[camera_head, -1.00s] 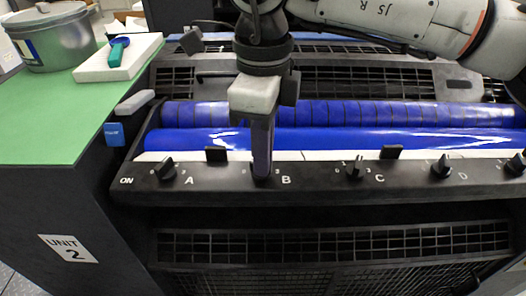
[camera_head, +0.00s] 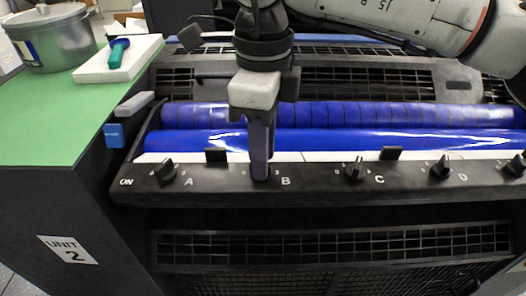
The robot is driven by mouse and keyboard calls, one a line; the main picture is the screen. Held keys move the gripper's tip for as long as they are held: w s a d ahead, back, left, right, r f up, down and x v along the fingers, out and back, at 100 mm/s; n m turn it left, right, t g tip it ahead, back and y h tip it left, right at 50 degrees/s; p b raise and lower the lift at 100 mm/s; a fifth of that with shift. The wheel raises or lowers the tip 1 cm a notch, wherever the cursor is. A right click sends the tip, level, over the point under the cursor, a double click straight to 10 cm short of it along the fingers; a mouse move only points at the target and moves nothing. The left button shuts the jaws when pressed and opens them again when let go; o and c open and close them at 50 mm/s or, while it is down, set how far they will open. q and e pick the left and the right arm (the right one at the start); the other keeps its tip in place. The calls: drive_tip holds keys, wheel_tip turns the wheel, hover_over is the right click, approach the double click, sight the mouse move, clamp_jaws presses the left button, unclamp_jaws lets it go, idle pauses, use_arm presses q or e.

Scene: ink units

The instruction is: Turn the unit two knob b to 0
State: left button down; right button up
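Unit two (camera_head: 340,190) is a dark machine with a row of black knobs along its front panel. Its "UNIT 2" label (camera_head: 68,250) is on the left side. My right gripper (camera_head: 260,172) points down at knob B, just left of the letter B (camera_head: 285,182). Its fingers cover the knob, so the knob's pointer and setting are hidden. I cannot tell whether the fingers grip the knob or only stand over it. My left gripper is not in view.
Knob A (camera_head: 164,170) is to the left, and knobs C (camera_head: 354,169) and D (camera_head: 440,167) are to the right. Blue rollers (camera_head: 340,140) lie behind the panel. A green surface (camera_head: 60,115) at left holds a metal pot (camera_head: 52,38) and a white block (camera_head: 118,60).

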wheel_tip(320, 180, up, 10)
drive_tip(key=shift+f, duration=0.15)
idle(0.3)
